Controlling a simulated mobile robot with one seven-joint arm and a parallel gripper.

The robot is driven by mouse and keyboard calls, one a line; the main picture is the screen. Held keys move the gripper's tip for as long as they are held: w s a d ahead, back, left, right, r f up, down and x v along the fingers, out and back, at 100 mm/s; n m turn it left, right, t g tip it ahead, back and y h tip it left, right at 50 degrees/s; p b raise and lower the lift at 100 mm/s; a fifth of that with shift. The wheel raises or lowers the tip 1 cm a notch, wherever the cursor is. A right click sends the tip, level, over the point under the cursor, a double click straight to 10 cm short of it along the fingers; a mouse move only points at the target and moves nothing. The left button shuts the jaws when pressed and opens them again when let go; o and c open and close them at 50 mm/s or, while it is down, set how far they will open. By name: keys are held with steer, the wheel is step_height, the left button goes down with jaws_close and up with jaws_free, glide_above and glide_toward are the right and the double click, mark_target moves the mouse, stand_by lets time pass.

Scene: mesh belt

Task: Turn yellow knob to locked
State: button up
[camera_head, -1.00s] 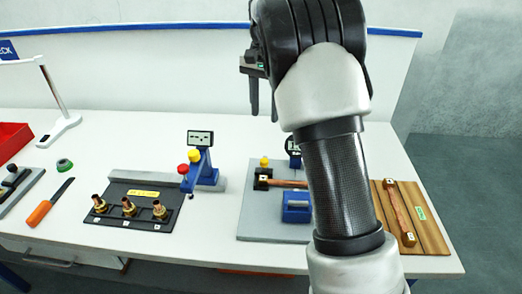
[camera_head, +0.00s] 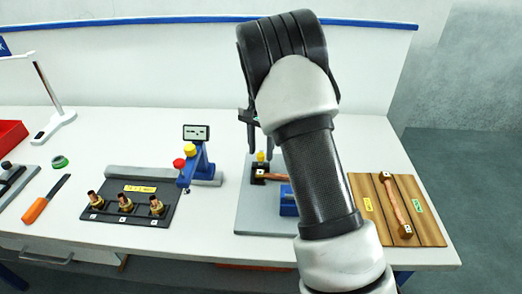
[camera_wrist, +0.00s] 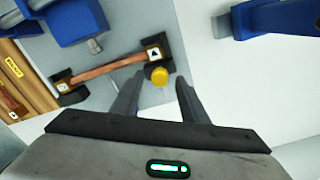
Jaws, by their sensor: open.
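A yellow knob (camera_head: 261,157) stands at the black end block of a copper-coloured pipe (camera_head: 273,178) on a grey plate. In the wrist view this knob (camera_wrist: 160,77) is round and lies in line with the gap between my fingertips. My gripper (camera_wrist: 161,75) is open and empty, pointing down. In the head view my gripper (camera_head: 261,149) hangs just above the knob, partly hidden by my arm. I cannot tell the knob's turn position.
A blue block (camera_wrist: 78,20) stands on the grey plate (camera_head: 262,220) near the pipe. A wooden board (camera_head: 365,205) with another pipe lies to the right.

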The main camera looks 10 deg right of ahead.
steer(key=shift+f, duration=0.3)
jaws_close()
